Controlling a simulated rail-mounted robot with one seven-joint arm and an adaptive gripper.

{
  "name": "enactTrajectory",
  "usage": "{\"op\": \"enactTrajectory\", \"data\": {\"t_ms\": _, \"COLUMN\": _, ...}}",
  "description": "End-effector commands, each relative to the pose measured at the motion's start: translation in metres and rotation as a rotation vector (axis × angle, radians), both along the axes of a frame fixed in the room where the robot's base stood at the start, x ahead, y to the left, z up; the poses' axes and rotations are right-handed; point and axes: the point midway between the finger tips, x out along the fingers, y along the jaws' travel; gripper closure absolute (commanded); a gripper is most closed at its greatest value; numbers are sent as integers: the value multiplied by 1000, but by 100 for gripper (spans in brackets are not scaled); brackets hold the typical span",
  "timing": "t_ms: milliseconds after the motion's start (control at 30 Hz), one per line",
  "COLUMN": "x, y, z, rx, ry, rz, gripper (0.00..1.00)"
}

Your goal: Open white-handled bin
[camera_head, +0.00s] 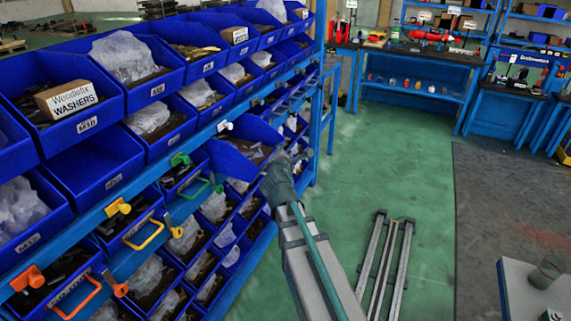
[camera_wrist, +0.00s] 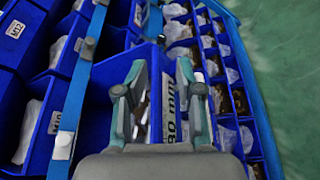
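In the head view my gripper (camera_head: 276,178) is at the right end of a blue bin (camera_head: 229,160) that juts out from the rack. Loose parts show in that bin, and an "80 mm" label shows beside the right finger in the wrist view. A white latch (camera_head: 224,126) is on the rail above the bin; a white latch also shows in the wrist view (camera_wrist: 62,145). I cannot make out a white handle; the gripper may hide it.
Bins with orange (camera_head: 78,299), yellow (camera_head: 144,235) and green (camera_head: 193,188) handles sit lower left. Open blue bins fill the rack above. Metal rails (camera_head: 386,262) lie on the green floor, right of my arm. A white table (camera_head: 519,290) stands lower right.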

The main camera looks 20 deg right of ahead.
Motion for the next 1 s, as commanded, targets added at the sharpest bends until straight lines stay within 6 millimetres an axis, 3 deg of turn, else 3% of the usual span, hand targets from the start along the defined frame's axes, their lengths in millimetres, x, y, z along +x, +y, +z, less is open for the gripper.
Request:
{"op": "enactTrajectory", "data": {"t_ms": 100, "x": 0, "y": 0, "z": 16, "rx": 2, "ry": 0, "rz": -2, "gripper": 65}}
{"op": "enactTrajectory", "data": {"t_ms": 333, "x": 0, "y": 0, "z": 31, "rx": 3, "ry": 4, "rz": -2, "gripper": 65}}
{"op": "enactTrajectory", "data": {"t_ms": 867, "x": -1, "y": -1, "z": 31, "rx": 14, "ry": 4, "rz": -7, "gripper": 65}}
{"op": "enactTrajectory", "data": {"t_ms": 1000, "x": -5, "y": -3, "z": 21, "rx": 126, "ry": -9, "rz": -51, "gripper": 65}}
